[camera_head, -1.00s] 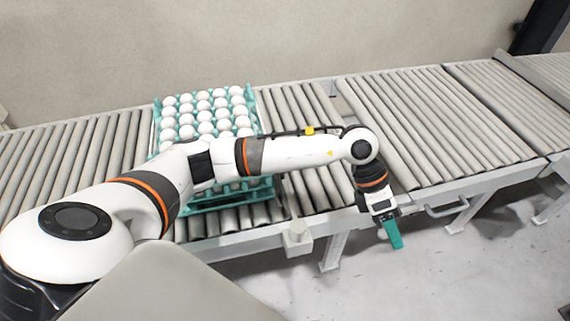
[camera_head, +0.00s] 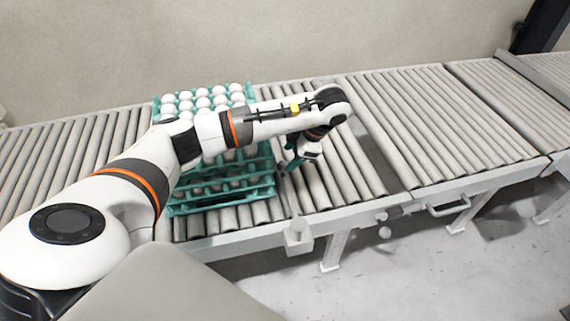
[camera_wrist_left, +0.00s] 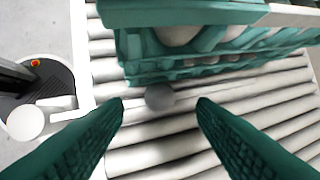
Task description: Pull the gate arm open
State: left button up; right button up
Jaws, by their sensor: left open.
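I cannot clearly pick out the gate arm. A grey round knob (camera_wrist_left: 160,97) shows ahead of my left fingers in the left wrist view, close to the tray stack; I cannot tell what it belongs to. My left gripper (camera_head: 293,164) hangs low over the rollers, just right of the stack in the head view. In the left wrist view its two green fingers (camera_wrist_left: 160,125) are apart with nothing clasped. A stack of green egg trays (camera_head: 225,190) with white eggs stands on the conveyor, partly hidden by my left arm. My right gripper is not in view.
The roller conveyor (camera_head: 450,125) runs across the view, with free rollers right of the stack. A grey fitting with a pale knob (camera_head: 384,232) sits at its front rail, near a handle (camera_head: 462,207). A pale post (camera_head: 298,236) stands at the front edge.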

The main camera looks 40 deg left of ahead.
aim_at(285, 163)
pick_arm(q)
jog(key=shift+p+x, duration=0.65)
jog(key=shift+x, duration=1.7)
grip_shut()
